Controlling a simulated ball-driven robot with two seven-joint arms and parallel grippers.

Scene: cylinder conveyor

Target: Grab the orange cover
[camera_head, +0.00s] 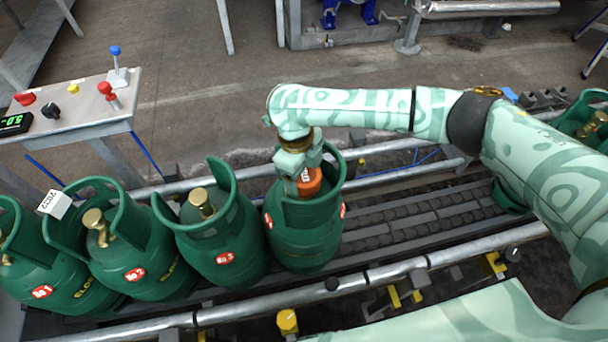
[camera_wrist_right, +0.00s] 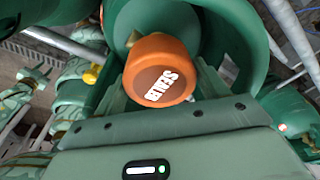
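The orange cover (camera_head: 309,182) sits inside the collar of a green gas cylinder (camera_head: 305,235) on the conveyor. In the right wrist view the cover (camera_wrist_right: 158,72) shows its top with white lettering, and a bit of brass shows behind it. My right gripper (camera_head: 298,160) reaches down into the collar at the cover. In the wrist view its fingers lie close along both sides of the cover; whether they press on it I cannot tell. The cover's underside is hidden.
Several green cylinders stand in a row to the left, such as one with a bare brass valve (camera_head: 220,235). A control panel (camera_head: 75,105) stands at the left. The collar surrounds my gripper closely.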

